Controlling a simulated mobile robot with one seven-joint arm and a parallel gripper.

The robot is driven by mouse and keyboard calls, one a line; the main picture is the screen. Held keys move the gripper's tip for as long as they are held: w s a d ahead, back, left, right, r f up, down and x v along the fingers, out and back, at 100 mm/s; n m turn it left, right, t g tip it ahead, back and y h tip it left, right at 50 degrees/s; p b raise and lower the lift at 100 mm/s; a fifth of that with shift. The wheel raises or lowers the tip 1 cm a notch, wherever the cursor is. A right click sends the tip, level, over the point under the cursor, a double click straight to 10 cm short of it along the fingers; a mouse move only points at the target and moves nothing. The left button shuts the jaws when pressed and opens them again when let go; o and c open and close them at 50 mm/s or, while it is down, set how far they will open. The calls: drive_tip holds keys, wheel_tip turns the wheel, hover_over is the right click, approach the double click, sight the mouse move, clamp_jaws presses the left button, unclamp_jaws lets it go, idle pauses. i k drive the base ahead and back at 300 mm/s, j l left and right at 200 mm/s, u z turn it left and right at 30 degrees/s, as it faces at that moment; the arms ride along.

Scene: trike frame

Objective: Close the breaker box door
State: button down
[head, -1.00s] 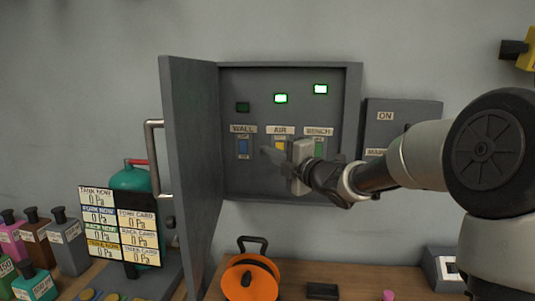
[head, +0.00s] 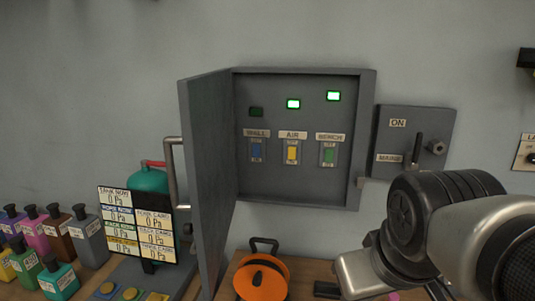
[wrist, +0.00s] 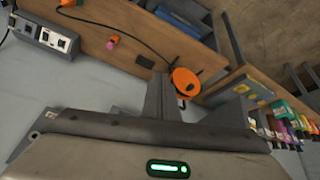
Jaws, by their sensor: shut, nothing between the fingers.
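The grey breaker box (head: 367,140) is on the wall, with its door (head: 208,170) hinged on the left and standing wide open toward me. A bar handle (head: 172,175) sits on the door's outer face. Inside are blue, yellow and green switches under the labels WALL, AIR and BENCH. The AIR and BENCH lamps are lit green and the WALL lamp is dark. My gripper is at the lower right of the head view, below and right of the box, apart from the door. Its fingers (wrist: 160,97) show shut and empty in the wrist view.
A grey ON/MAINS panel (head: 415,140) with a lever is right of the box. An orange reel (head: 262,280) stands on the bench below. A teal tank (head: 148,180), a gauge board (head: 135,225) and several bottles (head: 88,235) are at the left.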

sight(205, 99)
drive_tip(key=j+z, duration=0.15)
drive_tip(key=j, duration=0.7)
drive_tip(key=k+j+z, duration=0.15)
drive_tip(key=j, duration=0.95)
drive_tip(key=k+u, duration=0.3)
drive_tip(key=u, duration=0.2)
